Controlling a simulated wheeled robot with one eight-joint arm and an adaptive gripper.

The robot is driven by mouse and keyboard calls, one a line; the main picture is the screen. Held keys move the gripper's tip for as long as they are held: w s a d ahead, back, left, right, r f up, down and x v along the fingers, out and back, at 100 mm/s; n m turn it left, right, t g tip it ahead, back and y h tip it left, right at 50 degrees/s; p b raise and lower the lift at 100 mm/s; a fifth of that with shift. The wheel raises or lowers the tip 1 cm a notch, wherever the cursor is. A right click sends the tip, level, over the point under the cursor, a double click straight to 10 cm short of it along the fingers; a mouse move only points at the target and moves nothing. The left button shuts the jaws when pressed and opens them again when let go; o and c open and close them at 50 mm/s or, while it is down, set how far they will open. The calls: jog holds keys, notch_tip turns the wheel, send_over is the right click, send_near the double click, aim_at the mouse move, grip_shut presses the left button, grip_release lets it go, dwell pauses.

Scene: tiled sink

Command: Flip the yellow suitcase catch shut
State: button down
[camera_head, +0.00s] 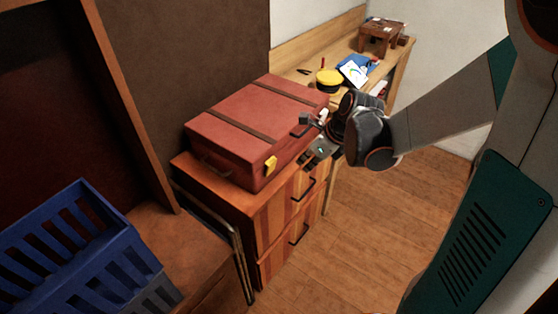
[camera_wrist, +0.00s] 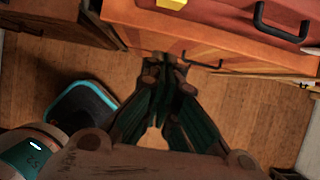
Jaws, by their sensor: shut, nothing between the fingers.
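The red suitcase (camera_head: 243,128) lies flat and closed on a wooden drawer cabinet. Its yellow catch (camera_head: 271,164) is on the front face, near the left corner; whether it is up or down is too small to tell. In the wrist view the yellow catch (camera_wrist: 172,4) is cut off by the top edge. My gripper (camera_head: 312,158) is in front of the suitcase, to the right of the yellow catch and apart from it. In the wrist view my gripper (camera_wrist: 166,62) is shut and empty, with its tips below the catch, by the cabinet edge.
The cabinet (camera_head: 262,222) has dark drawer handles that stick out. A dark suitcase handle (camera_wrist: 280,22) is right of the catch. A blue crate (camera_head: 75,255) stands at the left. A desk (camera_head: 300,66) with small items is behind. The wooden floor (camera_head: 370,225) in front is clear.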

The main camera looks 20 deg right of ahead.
aim_at(271, 168)
jog(key=w+a+f+b, duration=0.5)
jog(key=w+f, duration=0.1)
jog(key=f, duration=0.2)
jog(key=shift+w, duration=0.4)
dwell(0.5)
jog(key=shift+w+a+r, duration=0.25)
jog(key=shift+w+r, duration=0.05)
jog(key=shift+w, duration=0.05)
jog(key=shift+r+p, duration=0.15)
jog(key=shift+p, duration=0.15)
jog(key=shift+r+p, duration=0.45)
jog(key=shift+r, duration=0.2)
